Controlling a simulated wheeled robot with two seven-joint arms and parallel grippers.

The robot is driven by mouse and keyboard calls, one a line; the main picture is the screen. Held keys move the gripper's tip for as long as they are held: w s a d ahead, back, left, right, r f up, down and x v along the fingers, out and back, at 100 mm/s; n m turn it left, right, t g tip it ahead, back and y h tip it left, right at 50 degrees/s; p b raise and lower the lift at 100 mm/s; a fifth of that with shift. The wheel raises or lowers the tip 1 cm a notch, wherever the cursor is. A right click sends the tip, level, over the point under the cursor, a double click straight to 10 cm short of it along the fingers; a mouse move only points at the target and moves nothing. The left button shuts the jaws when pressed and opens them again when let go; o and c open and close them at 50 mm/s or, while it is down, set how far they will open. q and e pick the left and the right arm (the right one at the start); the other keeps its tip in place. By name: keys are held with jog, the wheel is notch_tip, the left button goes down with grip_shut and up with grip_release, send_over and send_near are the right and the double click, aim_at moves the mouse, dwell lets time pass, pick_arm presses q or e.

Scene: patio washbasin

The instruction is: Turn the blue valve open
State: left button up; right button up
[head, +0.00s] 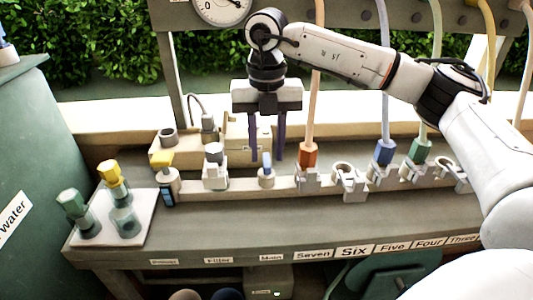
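A small valve with a blue handle (266,163) on a pale round base stands on the bench ledge, above the label "Main". My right gripper (267,157) points down with its two dark fingers apart, and it looks empty. In the picture the fingertips lie to either side of the top of the blue handle. I cannot tell from this one view whether they are around it or behind it, and I see no clear contact. My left gripper is not in view.
An orange hose end (308,155), a blue hose end (384,152) and a green one (420,150) stand to the right. A pale board (145,222) holds bottle-like pieces.

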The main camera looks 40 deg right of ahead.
jog(key=shift+f, duration=0.8)
grip_shut()
